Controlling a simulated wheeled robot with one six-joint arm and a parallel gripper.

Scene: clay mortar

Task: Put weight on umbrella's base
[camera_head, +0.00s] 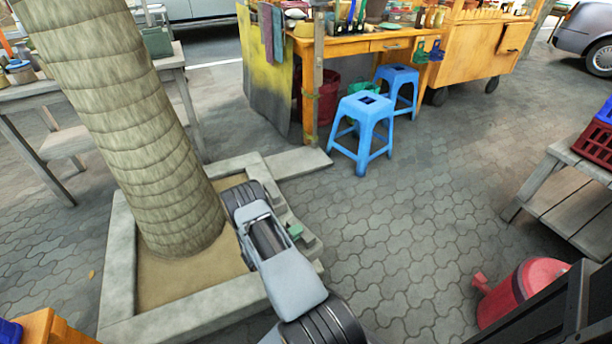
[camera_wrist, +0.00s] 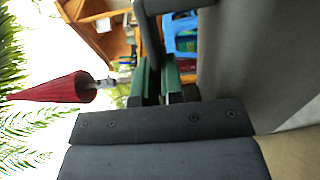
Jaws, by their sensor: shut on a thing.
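In the wrist view, my gripper (camera_wrist: 153,76) has two green-padded fingers, shut around a dark bar. The bar runs up to a curved dark handle, and a large dark grey body (camera_wrist: 240,55) fills the right side. This looks like the weight, only partly in view. A red folded cone (camera_wrist: 48,91) with a metal fitting, likely the closed umbrella, shows at the left; its base cannot be made out. In the head view, my arm reaches over the tree planter's edge, and its own links hide the gripper and held weight. A small green patch (camera_head: 295,231) shows beside the arm.
A thick palm trunk (camera_head: 125,120) stands in a stone-edged planter (camera_head: 118,265). Blue stools (camera_head: 363,118) stand by an orange workbench (camera_head: 375,43). A red canister (camera_head: 523,285) and a wooden bench (camera_head: 560,195) are at the right. The middle paving is clear.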

